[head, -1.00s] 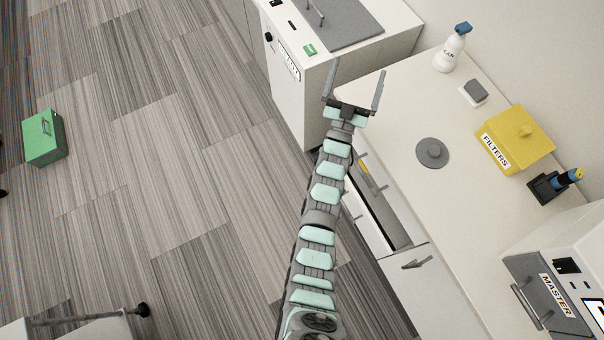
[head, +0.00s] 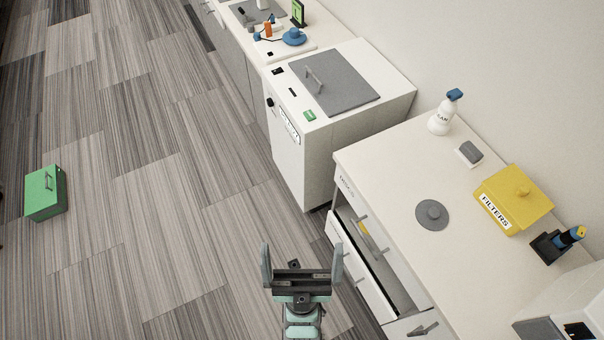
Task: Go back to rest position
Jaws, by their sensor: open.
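My gripper (head: 302,262) is at the lower middle of the head view, above the floor to the left of the desk. Its two fingers stand wide apart with nothing between them. It is apart from the desk and the open drawer (head: 362,262). Most of my arm is below the picture's edge.
The desk (head: 385,165) carries a grey round lid (head: 432,214), a yellow FILTERS box (head: 512,200), a spray bottle (head: 444,112) and a grey block (head: 469,153). A white cabinet (head: 345,130) stands behind it. A green box (head: 45,193) lies on the open floor at left.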

